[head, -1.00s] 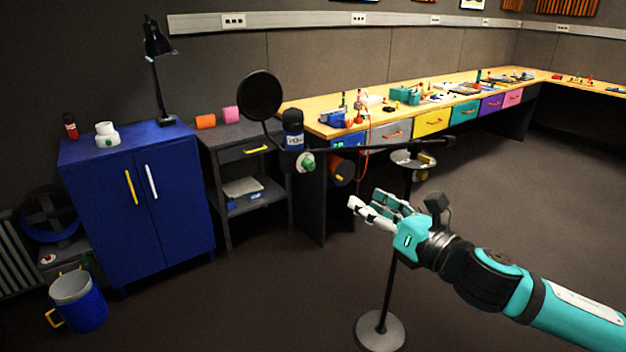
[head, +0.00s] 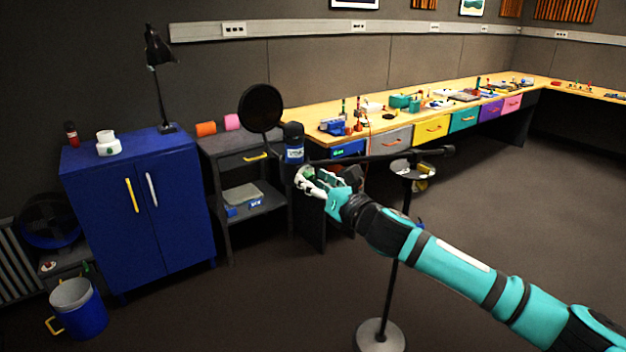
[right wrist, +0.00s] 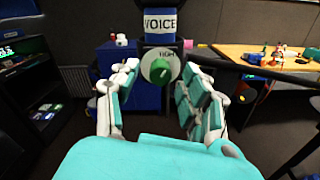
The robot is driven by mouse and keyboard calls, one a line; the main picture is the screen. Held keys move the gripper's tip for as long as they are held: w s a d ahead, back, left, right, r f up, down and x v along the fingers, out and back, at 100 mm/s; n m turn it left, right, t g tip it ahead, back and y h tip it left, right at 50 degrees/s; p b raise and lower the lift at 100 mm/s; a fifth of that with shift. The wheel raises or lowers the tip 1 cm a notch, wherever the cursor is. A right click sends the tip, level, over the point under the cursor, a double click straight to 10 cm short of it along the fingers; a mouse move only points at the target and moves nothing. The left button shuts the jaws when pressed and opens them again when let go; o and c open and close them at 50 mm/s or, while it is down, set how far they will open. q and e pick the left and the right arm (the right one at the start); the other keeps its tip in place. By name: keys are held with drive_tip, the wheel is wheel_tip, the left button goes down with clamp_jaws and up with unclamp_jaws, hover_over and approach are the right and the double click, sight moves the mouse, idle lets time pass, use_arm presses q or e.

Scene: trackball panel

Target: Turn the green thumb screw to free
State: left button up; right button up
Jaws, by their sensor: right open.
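The green thumb screw (right wrist: 160,71) sits on a round white disc with small lettering, just under the microphone's band marked "VOICE" (right wrist: 159,22). In the right wrist view it lies between the spread fingertips of my right gripper (right wrist: 160,84), which is open and empty. The fingers stand to the left and right of the screw; I cannot tell whether they reach its depth. In the head view my right gripper (head: 307,183) is at the screw, below the microphone (head: 293,142), and mostly hides it. My left gripper is not in view.
A round black pop filter (head: 260,108) stands left of the microphone. The dark boom (head: 385,157) runs right to a stand with a round base (head: 380,336). A blue cabinet (head: 140,205) and a grey shelf unit (head: 225,145) stand behind. Open floor lies right.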

drive_tip(key=shift+w+a, duration=0.15)
drive_tip(key=shift+w, duration=0.1)
clamp_jaws()
